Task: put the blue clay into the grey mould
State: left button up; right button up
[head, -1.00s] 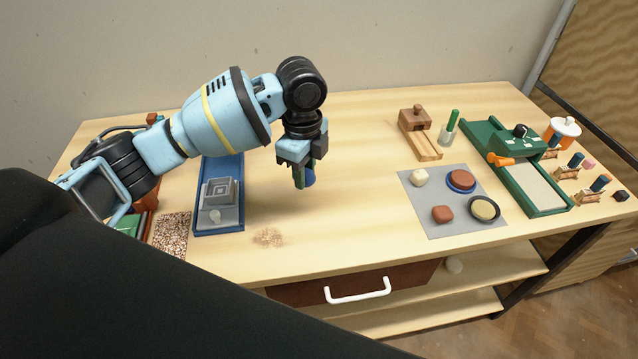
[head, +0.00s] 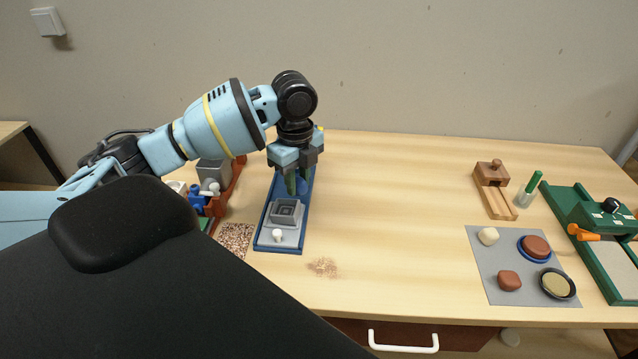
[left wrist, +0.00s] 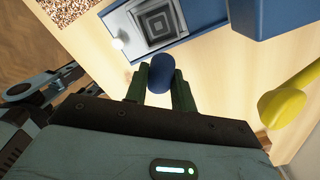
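The blue clay (left wrist: 161,73) is a small rounded lump between the two green fingertips of my left gripper (left wrist: 160,88) in the left wrist view. The fingers are shut on it. In the head view my left gripper (head: 296,184) points down over the far part of a long blue base, and the clay is mostly hidden there. The grey mould (head: 286,204), a square block with stepped recess, sits on that base, nearer than the gripper. It also shows in the left wrist view (left wrist: 136,30), beyond the fingertips. My right gripper is not in view.
The blue base (head: 278,250) carries a pale knob (head: 277,236). A yellow rounded part (left wrist: 285,105) and a blue block (left wrist: 268,14) are close to the gripper. A speckled mat (head: 236,239) lies left. A grey mat (head: 480,262) with clay lumps lies right; the table between is mostly clear.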

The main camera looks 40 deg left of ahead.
pick_arm(q)
jog(key=shift+s+a+f, duration=0.15)
jog(key=shift+a, duration=0.45)
jog(key=shift+s+a+f, duration=0.1)
jog(key=shift+a, duration=0.5)
jog(key=shift+s+a+f, duration=0.15)
jog(key=shift+a, duration=0.45)
jog(key=shift+f, duration=2.25)
jog(key=shift+r, duration=0.1)
dwell(0.4)
jog(key=shift+o, duration=0.5)
jog(key=o, duration=1.1)
notch_tip(320, 180, up, 8)
